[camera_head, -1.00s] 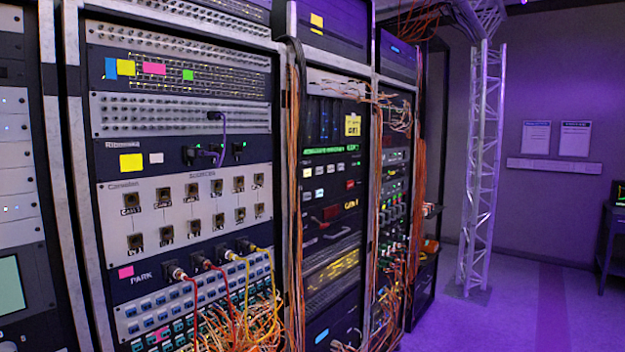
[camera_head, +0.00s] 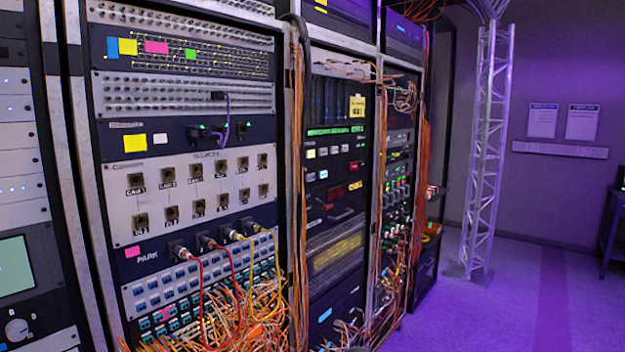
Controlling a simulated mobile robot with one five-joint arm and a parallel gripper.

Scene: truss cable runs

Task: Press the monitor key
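My gripper is not in view. A green lit strip (camera_head: 336,131) runs above these keys. The nearer rack has a pale panel (camera_head: 190,192) with two rows of dark sockets, some marked CAM. Rows of small blue-white buttons (camera_head: 180,280) sit below it.
Orange cables (camera_head: 235,315) hang in a tangle low on the nearer rack, and more run down between the racks (camera_head: 300,200). A silver truss (camera_head: 487,150) stands on the right. The purple floor (camera_head: 510,305) in front of it is clear.

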